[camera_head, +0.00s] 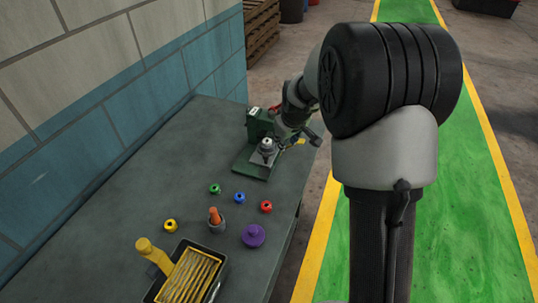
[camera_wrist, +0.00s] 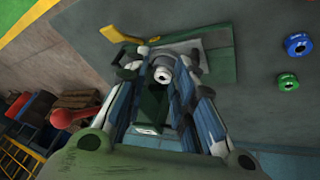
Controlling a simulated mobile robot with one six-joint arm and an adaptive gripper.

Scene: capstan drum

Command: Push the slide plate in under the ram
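The green press (camera_head: 260,124) stands toward the far end of the bench, and its green base (camera_head: 250,164) extends toward the camera. The grey slide plate (camera_wrist: 213,43) lies on this base, with a yellow grip (camera_wrist: 113,37) at one side. The yellow grip also shows in the head view (camera_head: 300,141). A grey round piece with a pale ring top (camera_head: 266,145) stands upright on the plate. My gripper (camera_wrist: 158,62) is open above the plate, its fingers apart on either side of the round piece in the wrist view. Contact cannot be told. The ram is not clearly visible.
A red lever knob (camera_wrist: 61,117) shows beside the press. A wall bounds the left.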

